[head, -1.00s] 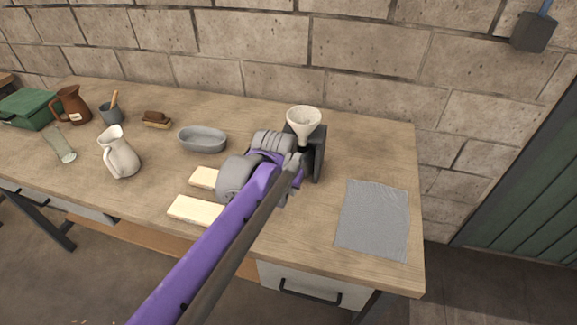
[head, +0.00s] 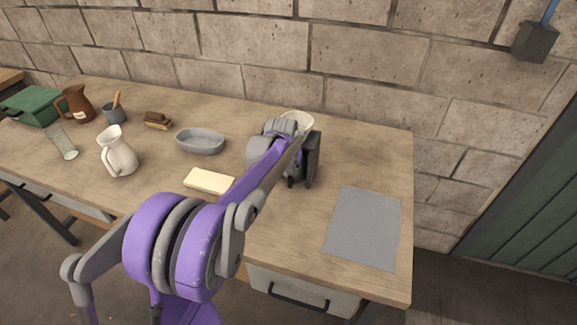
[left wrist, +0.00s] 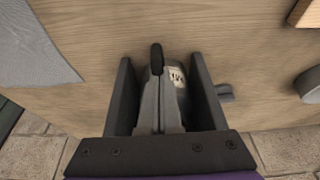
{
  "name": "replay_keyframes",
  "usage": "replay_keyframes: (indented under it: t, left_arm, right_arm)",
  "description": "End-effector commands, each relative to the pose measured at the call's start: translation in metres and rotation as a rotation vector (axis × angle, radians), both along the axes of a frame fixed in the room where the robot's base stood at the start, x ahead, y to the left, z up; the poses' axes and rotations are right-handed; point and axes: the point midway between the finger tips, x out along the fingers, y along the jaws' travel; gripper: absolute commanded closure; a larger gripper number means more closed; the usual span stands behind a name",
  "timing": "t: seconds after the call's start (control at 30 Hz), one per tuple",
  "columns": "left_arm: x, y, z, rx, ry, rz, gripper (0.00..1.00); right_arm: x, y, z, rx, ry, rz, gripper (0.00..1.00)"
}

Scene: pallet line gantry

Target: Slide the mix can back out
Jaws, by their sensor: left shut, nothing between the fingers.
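In the head view the dark stand (head: 313,160) stands on the workbench near the wall, with the white funnel (head: 302,121) on top, mostly hidden by my left arm. The left wrist view shows a grey, rounded body with a white label (left wrist: 177,76), which looks like the mix can. My left gripper (head: 292,180) is shut and empty, close at the stand's front left side. Whether it touches the can cannot be told. My right gripper is not in view.
A pale block (head: 209,181) and a grey bowl (head: 200,141) lie left of the stand. A white pitcher (head: 118,153), a brush (head: 158,120) and a brown jug (head: 76,104) stand farther left. A grey sheet (head: 364,228) lies flat at right.

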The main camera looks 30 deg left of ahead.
Motion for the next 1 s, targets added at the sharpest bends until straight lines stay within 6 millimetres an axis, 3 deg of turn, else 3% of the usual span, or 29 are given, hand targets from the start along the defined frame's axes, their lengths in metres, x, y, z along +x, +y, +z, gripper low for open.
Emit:
replay_keyframes:
  t: [0.17, 0.57, 0.67, 1.0]
  left_arm:
    - [0.003, 0.001, -0.01, 0.0, 0.0, 0.0, 1.0]
    - [-0.001, 0.0, -0.01, 0.0, 0.0, 0.0, 1.0]
    - [-0.016, -0.004, -0.011, 0.001, 0.001, -0.001, 1.0]
    - [-0.097, -0.025, -0.01, 0.001, 0.0, 0.0, 1.0]
  right_arm:
    - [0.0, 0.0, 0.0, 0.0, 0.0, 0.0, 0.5]
    - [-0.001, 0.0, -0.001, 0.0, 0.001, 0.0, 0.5]
    - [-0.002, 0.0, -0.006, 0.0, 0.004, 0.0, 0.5]
    - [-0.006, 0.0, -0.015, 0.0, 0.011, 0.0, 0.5]
